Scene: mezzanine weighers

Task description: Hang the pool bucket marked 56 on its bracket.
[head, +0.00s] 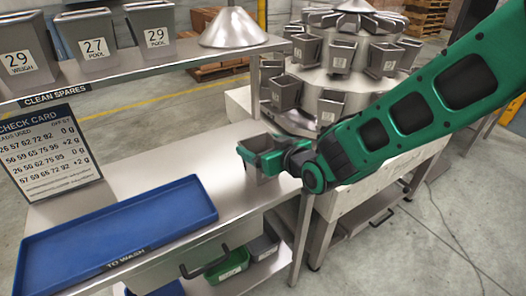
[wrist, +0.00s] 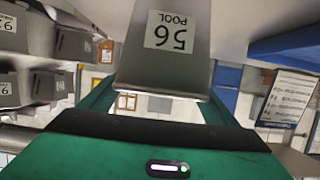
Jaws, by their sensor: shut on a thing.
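The pool bucket marked 56 (wrist: 175,50) is a grey metal bucket with a white label, upside down in the wrist view. My green gripper (head: 262,153) is shut on it. In the head view the bucket (head: 264,186) hangs below the gripper, above the right end of the steel bench, with its label out of sight. The weigher (head: 300,124) stands behind and to the right, with several grey buckets around it on two levels. My arm covers part of its right side. I cannot make out an empty bracket on it.
A shelf (head: 130,70) at upper left holds buckets marked 29, 27 and 29 and a metal cone (head: 233,28). A check card (head: 47,155) and a blue tray (head: 120,232) marked TO WASH are on the bench (head: 180,150).

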